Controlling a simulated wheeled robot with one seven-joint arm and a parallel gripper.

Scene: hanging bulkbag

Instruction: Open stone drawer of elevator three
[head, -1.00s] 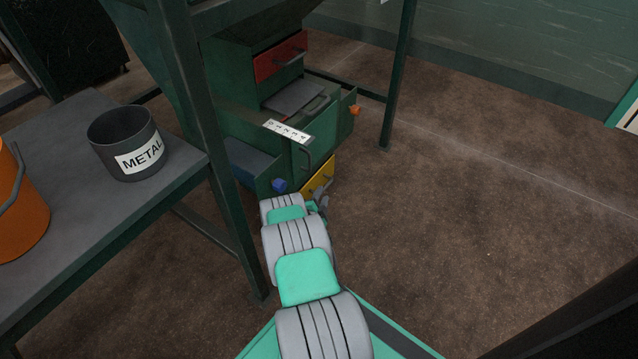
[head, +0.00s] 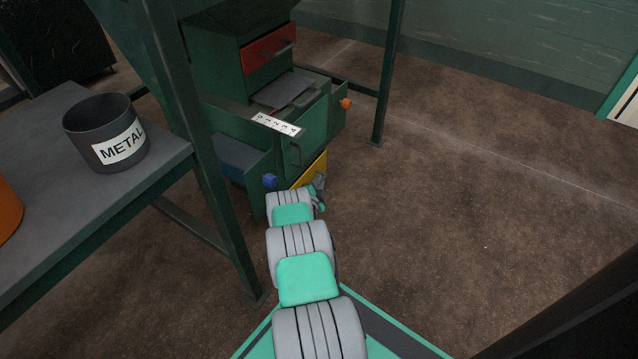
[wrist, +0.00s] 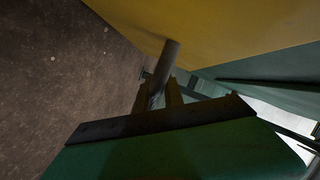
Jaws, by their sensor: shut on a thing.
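The green cabinet (head: 222,92) carries a red drawer (head: 268,50), a blue drawer (head: 240,160) at lower left and a yellow drawer (head: 313,167) low at the front right. No label reading "stone" is legible. My gripper (head: 318,196) is beside the yellow drawer, partly hidden by my arm. In the wrist view, the yellow drawer's face (wrist: 235,30) fills the top. Its dark bar handle (wrist: 168,60) runs down to my gripper (wrist: 160,94), which is shut on it. How far the yellow drawer stands out is hard to tell.
A grey table (head: 40,188) at left holds a METAL bin (head: 105,140) and an orange bucket (head: 8,212). Green frame posts stand left and right (head: 387,75) of the cabinet. The brown floor to the right (head: 480,220) is clear.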

